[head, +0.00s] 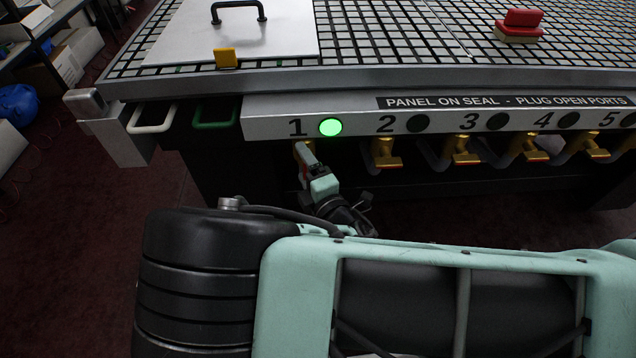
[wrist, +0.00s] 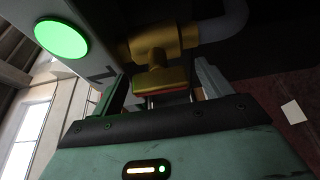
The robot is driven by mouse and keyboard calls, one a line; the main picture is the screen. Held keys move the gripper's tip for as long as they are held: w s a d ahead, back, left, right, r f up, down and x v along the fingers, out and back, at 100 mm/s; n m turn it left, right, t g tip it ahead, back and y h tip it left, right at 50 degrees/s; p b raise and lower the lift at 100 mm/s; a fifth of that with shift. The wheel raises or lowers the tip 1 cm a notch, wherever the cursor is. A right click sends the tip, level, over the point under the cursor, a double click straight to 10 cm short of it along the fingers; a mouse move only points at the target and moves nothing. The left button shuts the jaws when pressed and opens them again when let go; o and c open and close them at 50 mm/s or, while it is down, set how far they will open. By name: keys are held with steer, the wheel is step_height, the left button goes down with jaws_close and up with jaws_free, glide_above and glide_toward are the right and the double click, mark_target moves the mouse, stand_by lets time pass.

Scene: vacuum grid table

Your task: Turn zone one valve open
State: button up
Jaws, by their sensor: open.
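The zone one valve (head: 299,147) is a brass-yellow valve under the front rail, below the number 1 and a lit green lamp (head: 330,127). My gripper (head: 305,160) is right at it and hides most of it in the head view. In the wrist view the valve body (wrist: 165,40) joins a grey pipe, and its yellow handle (wrist: 160,76) with a red part lies between the fingers of my open gripper (wrist: 160,88). I cannot tell whether either finger touches the handle. The green lamp also shows in the wrist view (wrist: 61,39).
Brass valves two (head: 385,155), three (head: 461,152), four (head: 530,148) and five hang to the right, under dark lamps. The grid table's front rail (head: 400,115) overhangs them. A white handle (head: 152,118) and a green handle (head: 214,118) are at left.

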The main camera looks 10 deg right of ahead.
steer(key=v, duration=1.7)
